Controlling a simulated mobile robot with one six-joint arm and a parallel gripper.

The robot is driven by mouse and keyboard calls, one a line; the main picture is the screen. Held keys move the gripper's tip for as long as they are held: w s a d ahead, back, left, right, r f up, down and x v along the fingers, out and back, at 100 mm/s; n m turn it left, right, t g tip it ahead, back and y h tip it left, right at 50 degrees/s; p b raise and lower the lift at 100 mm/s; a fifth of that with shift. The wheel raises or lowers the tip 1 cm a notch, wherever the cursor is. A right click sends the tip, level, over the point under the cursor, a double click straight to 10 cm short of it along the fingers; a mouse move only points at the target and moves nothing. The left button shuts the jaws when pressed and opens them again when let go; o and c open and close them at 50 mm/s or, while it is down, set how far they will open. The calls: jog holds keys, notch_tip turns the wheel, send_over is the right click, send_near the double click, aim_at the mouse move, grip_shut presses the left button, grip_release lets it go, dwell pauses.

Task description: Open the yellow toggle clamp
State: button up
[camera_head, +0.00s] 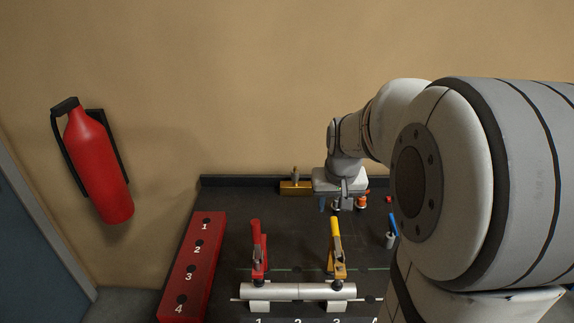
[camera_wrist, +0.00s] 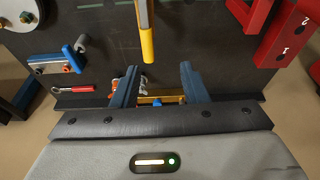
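The yellow toggle clamp (camera_head: 337,262) stands on the dark bench behind a silver tube, with its yellow handle rising toward the back. In the wrist view the yellow handle (camera_wrist: 147,42) comes down from the top edge, and its end lies just above the gap between my fingertips. My gripper (camera_head: 342,203) is behind the clamp in the head view, pointing down. In the wrist view my gripper (camera_wrist: 158,68) has two blue fingers spread apart with nothing held between them. The clamp's base is out of the wrist view.
A red-handled clamp (camera_head: 259,250) stands left of the yellow one. A red numbered block (camera_head: 191,262) lies further left. The silver tube (camera_head: 285,291) lies in front. A blue-handled part (camera_head: 391,228) stands at the right, and a brass-coloured block (camera_head: 294,187) at the back.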

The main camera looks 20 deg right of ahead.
aim_at(334, 222)
jog(key=w+d+f, duration=0.2)
jog(key=d+f, duration=0.1)
jog(key=shift+w+b, duration=0.25)
jog(key=shift+b, duration=0.05)
jog(key=b+x, duration=0.6)
jog(key=x, duration=0.3)
jog(key=shift+f, duration=0.25)
jog(key=shift+r, duration=0.1)
jog(key=shift+c, duration=0.6)
jog(key=shift+r, duration=0.1)
grip_shut()
